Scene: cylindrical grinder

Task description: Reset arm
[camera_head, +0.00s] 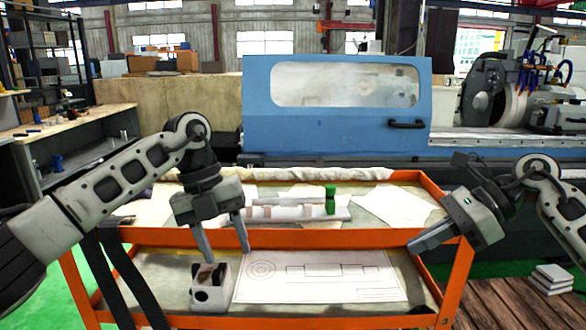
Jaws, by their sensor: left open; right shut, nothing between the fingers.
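My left gripper (226,252) comes in from the left and points down over the front of the orange cart (350,238). Its two fingers are apart, with nothing between them. A small white block (213,292) with a dark round hole in its front and a brownish top sits on the lower shelf, just below the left fingertips. My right gripper (416,246) is at the cart's right side, pointing down and left. Its fingers are together and empty, near the orange upper rail.
On the upper shelf are a whitish holder (290,213), a green cylinder (330,199) and a white sheet (395,206). A drawing sheet (320,277) lies on the lower shelf. The blue grinder (340,130) stands behind. Stacked white blocks (552,279) rest on a pallet at right.

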